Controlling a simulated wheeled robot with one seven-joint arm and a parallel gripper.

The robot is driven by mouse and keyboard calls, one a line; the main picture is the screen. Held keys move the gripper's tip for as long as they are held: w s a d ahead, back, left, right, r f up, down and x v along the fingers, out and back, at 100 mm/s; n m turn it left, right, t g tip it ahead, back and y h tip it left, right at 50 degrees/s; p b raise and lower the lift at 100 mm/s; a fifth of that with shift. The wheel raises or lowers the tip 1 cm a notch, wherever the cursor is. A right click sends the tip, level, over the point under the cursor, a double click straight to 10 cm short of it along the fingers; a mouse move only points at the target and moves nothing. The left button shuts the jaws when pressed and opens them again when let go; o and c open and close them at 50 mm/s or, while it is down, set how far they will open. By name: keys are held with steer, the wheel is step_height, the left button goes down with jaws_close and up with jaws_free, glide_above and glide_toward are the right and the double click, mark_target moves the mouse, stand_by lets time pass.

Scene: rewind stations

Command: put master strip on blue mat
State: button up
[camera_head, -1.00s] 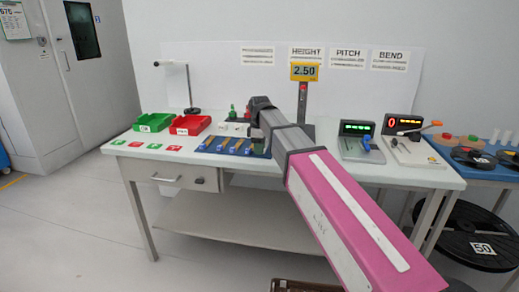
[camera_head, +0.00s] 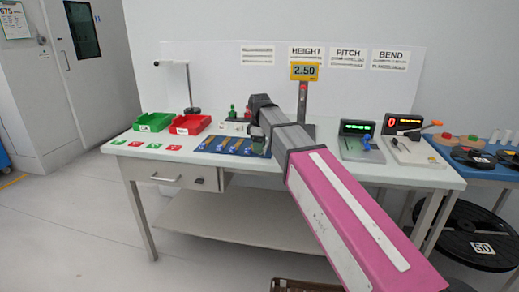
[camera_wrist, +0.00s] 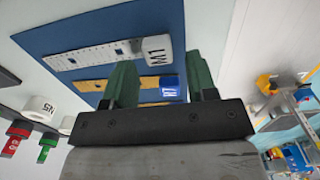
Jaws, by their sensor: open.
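The white master strip (camera_wrist: 100,54), with a white end tag reading M1, lies on the blue mat (camera_wrist: 110,22) in the wrist view. Tan strips with blue end tags lie beside it; the nearest tan strip (camera_wrist: 92,85) runs partly behind a finger. My gripper (camera_wrist: 160,68) is open, with two green fingers and nothing between them held. The M1 tag shows just beyond the fingertips, between them in the picture. In the head view the blue mat (camera_head: 206,149) is on the bench, left of my arm, which hides my fingers.
A green bin (camera_head: 153,122) and a red bin (camera_head: 190,124) stand left of the mat, with small red and green tags in front. A yellow 2.50 sign (camera_head: 304,71) stands behind my arm. Two display devices (camera_head: 357,128) (camera_head: 402,124) stand to the right.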

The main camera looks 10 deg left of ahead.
step_height(320, 180, up, 11)
stand_by(0.4)
